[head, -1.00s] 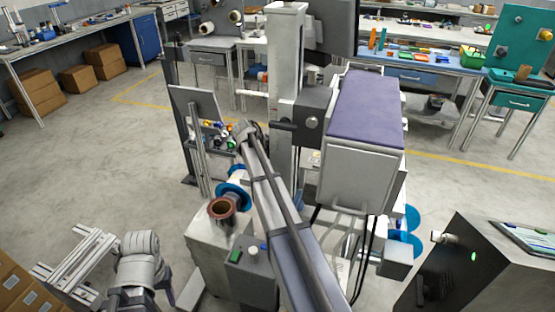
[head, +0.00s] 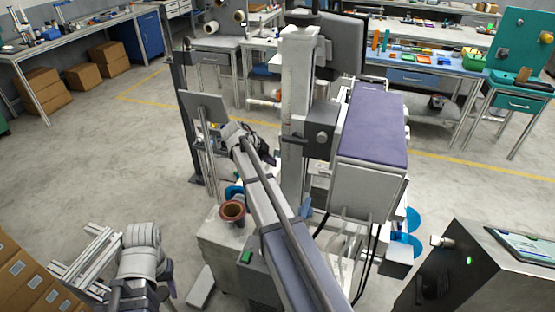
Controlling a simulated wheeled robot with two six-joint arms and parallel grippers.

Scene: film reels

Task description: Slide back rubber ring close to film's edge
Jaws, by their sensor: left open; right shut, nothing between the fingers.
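A blue ring or disc (head: 233,192) shows beside my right arm on the machine. A brown hollow core end (head: 232,211) faces up just in front of it. Two more blue discs (head: 413,220) stand at the machine's right side. I cannot tell which of these is the back rubber ring, and the film's edge is hidden behind my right arm and the machine. My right gripper (head: 262,147) is shut and empty, partly hidden at the arm's far end near the machine column, away from the blue rings. My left gripper is not visible.
The machine's column (head: 299,110) and purple-topped box (head: 370,125) stand right of my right arm. A tilted grey panel (head: 203,108) is at its left. A dark console (head: 472,265) is at lower right. Open floor (head: 110,160) lies to the left.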

